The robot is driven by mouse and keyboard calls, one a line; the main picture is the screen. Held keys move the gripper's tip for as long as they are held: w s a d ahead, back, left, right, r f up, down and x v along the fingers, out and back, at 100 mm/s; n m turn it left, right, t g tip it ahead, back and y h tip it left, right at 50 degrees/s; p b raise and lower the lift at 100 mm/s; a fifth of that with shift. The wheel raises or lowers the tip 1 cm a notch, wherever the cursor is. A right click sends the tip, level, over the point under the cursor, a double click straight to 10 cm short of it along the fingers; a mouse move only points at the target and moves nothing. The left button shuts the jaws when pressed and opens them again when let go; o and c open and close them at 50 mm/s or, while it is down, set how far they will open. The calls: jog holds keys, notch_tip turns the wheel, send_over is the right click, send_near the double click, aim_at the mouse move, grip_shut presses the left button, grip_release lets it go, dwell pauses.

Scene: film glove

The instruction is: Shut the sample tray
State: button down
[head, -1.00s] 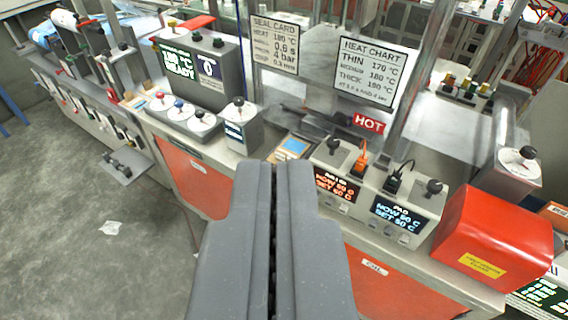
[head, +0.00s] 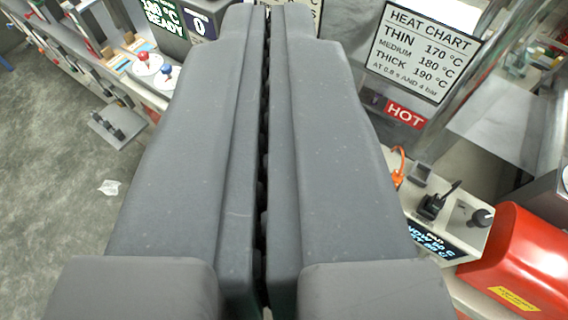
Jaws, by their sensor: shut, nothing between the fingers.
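A small grey tray (head: 119,139) juts out from the front of the bench at the left, low over the floor, with a dark handle-like part on it. It stands open. I cannot read a label on it, so I cannot be sure it is the sample tray. My gripper (head: 268,10) fills the middle of the view, pointing up and away over the bench. Its two long grey fingers are together with nothing between them. The tray is to the left of the fingers and apart from them. The fingers hide the middle of the bench.
A heat chart sign (head: 424,52) and a red HOT label (head: 405,115) stand at the right. Below them is a control box with a display (head: 432,240) and knobs, beside a red box (head: 520,262). Grey floor at the left is clear except for a pale scrap (head: 109,188).

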jog(key=w+f+n+g+b, duration=0.1)
jog(key=w+f, duration=0.7)
jog(key=f, duration=1)
jog(key=w+f+n+g+b, duration=0.2)
jog(key=w+f, duration=0.6)
jog(key=f, duration=1.1)
jog(key=w+d+f+n+g+b, duration=0.1)
jog(key=w+f+n+g, duration=0.4)
jog(key=f, duration=1.3)
jog(key=shift+w+d+f+n+b, duration=0.1)
jog(key=shift+w+n+b, duration=0.15)
jog(key=shift+w, duration=0.25)
jog(key=shift+w+a+f+n+b, duration=0.1)
jog(key=shift+w+n+b, duration=0.1)
jog(key=shift+w, duration=0.3)
jog(key=shift+w+d+f+n+b, duration=0.15)
jog(key=shift+w+n, duration=0.1)
jog(key=shift+w, duration=0.25)
jog(key=shift+w+r, duration=0.1)
